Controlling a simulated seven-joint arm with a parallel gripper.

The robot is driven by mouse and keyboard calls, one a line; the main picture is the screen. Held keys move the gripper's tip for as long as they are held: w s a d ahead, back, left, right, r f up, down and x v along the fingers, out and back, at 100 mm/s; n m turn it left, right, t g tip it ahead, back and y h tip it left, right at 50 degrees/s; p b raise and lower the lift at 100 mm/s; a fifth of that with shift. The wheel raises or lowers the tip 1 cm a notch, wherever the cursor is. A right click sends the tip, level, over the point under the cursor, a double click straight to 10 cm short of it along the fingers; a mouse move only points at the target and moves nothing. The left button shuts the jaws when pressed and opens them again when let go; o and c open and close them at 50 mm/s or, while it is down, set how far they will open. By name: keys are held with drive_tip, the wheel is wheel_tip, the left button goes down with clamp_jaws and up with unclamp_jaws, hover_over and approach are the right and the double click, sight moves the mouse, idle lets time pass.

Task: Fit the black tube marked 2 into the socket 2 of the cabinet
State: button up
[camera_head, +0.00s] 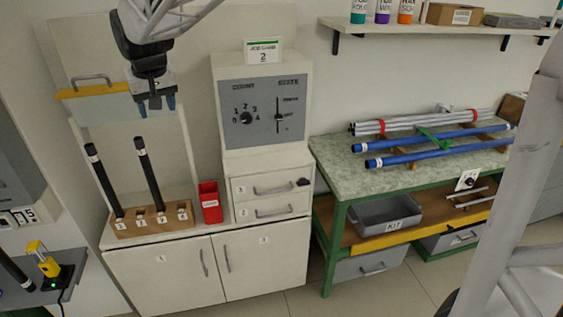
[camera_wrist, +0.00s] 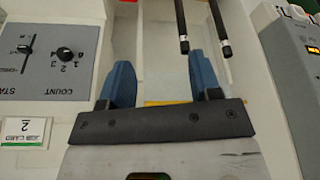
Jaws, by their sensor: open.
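Two black tubes stand in a wooden socket block (camera_head: 135,229) on the cabinet (camera_head: 165,278), the left tube (camera_head: 105,183) tilted and the right tube (camera_head: 151,174) near it. Both have white bands near their tops; their numbers are too small to read. The block's front has several small number labels. A third black tube (camera_head: 14,271) lies partly in view at the lower left, with a white mark near its end. My gripper (camera_head: 156,104) is open and empty above the right tube. In the wrist view its blue fingers (camera_wrist: 160,82) are apart, and the two tubes (camera_wrist: 182,25) show beyond them.
A red bin (camera_head: 210,203) stands right of the block, beside a control panel (camera_head: 264,113) with a job card reading 2 (camera_head: 263,51). A yellow device (camera_head: 43,260) is at lower left. A green-framed bench (camera_head: 345,165) holds blue and grey rods at right.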

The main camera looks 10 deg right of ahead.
drive_tip(key=s+d+f+m+h, duration=0.1)
drive_tip(key=s+d+f+m, duration=0.15)
drive_tip(key=s+d, duration=1)
drive_tip(key=s+d+f+m, duration=0.1)
drive_tip(key=s+d+f, duration=0.3)
drive_tip(key=s+d, duration=0.85)
drive_tip(key=s+d+f, duration=0.5)
drive_tip(key=s, duration=0.4)
drive_tip(key=shift+s+f+m+g, duration=0.15)
drive_tip(key=shift+s+m+g, duration=0.15)
drive_tip(key=shift+m+g, duration=0.15)
drive_tip(key=shift+o, duration=0.3)
